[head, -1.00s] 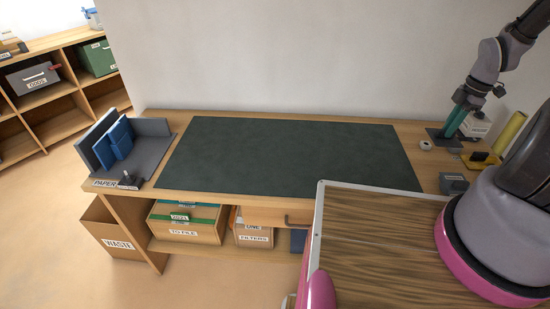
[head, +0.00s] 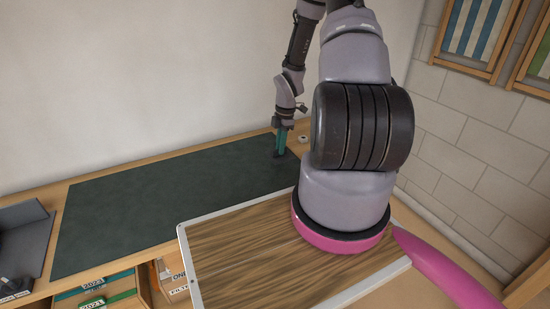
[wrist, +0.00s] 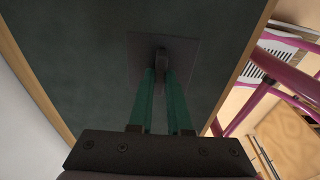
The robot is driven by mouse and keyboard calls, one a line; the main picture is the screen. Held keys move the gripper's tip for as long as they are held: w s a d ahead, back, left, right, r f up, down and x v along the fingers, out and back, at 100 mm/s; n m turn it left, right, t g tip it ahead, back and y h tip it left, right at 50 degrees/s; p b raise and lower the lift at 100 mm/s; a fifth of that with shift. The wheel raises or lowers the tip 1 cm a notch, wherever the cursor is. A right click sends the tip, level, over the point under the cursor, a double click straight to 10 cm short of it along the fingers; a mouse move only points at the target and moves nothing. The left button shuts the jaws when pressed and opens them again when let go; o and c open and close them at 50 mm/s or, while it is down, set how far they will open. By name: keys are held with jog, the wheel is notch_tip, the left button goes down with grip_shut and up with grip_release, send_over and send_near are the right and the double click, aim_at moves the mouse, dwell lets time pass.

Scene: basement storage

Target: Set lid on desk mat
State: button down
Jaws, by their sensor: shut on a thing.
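The lid (wrist: 190,47) is a thin dark grey square plate with a small upright handle (wrist: 160,62). My gripper (wrist: 160,72) has its green fingers shut on that handle. In the head view my gripper (head: 280,153) is at the right end of the dark green desk mat (head: 150,195). The lid is hard to make out there, dark against the mat. In the wrist view the lid lies flat over the mat (wrist: 85,60), inside its edges. I cannot tell whether it touches the mat or hovers just above.
The grey paper tray (head: 25,240) stands left of the mat. A small white roll (head: 303,139) is on the desk right of my gripper. Boxes (head: 95,290) sit under the desk. Most of the mat is bare.

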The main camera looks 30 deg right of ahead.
aim_at(281, 157)
jog(key=shift+f, duration=2.25)
jog(key=shift+f, duration=0.15)
jog(key=c, duration=0.9)
grip_release()
jog(key=shift+o, duration=0.2)
